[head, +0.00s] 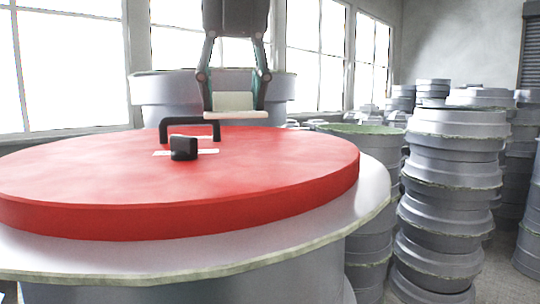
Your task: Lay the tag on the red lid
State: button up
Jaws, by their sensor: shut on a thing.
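The red lid (90,175) is a wide flat disc lying on a pale flanged mould. My gripper (234,106) is above the lid's far part, right of its middle. Its two fingers are shut on a small cream-white tag (232,101). The tag appears just above the lid; I cannot tell whether its lower edge touches. A black bracket-shaped handle (190,122) stands on the lid left of the gripper. A small black block (184,148) is in front of it, with a white strip (207,151) flat on the lid beside it.
The pale mould flange (375,200) sticks out around the lid. Another large grey mould (160,88) stands behind it. Tall stacks of grey moulds (450,190) fill the right side. Windows (70,60) line the back wall. The lid's near surface is clear.

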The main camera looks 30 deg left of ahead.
jog(key=shift+w+d+f, duration=0.15)
jog(key=shift+w+f, duration=0.05)
jog(key=shift+w, duration=0.1)
jog(key=shift+w+r+p, duration=0.15)
jog(key=shift+w+p, duration=0.1)
jog(key=shift+p, duration=0.05)
jog(key=w+a+p, duration=0.1)
jog(key=w, duration=0.3)
jog(key=w+a+f+p, duration=0.1)
jog(key=w+p, duration=0.1)
jog(key=w, duration=0.3)
jog(key=w+a+p, duration=0.1)
jog(key=w+p, duration=0.1)
jog(key=w, duration=0.3)
jog(key=shift+w+a+f, duration=0.25)
jog(key=shift+a+f, duration=0.05)
jog(key=shift+f, duration=0.1)
jog(key=shift+s+f+p, duration=0.1)
jog(key=shift+f+p, duration=0.3)
jog(key=shift+f, duration=0.05)
jog(key=shift+f+p, duration=0.35)
jog(key=shift+f, duration=0.95)
jog(key=o, duration=1)
jog(key=shift+f, duration=0.15)
jog(key=shift+c, duration=0.2)
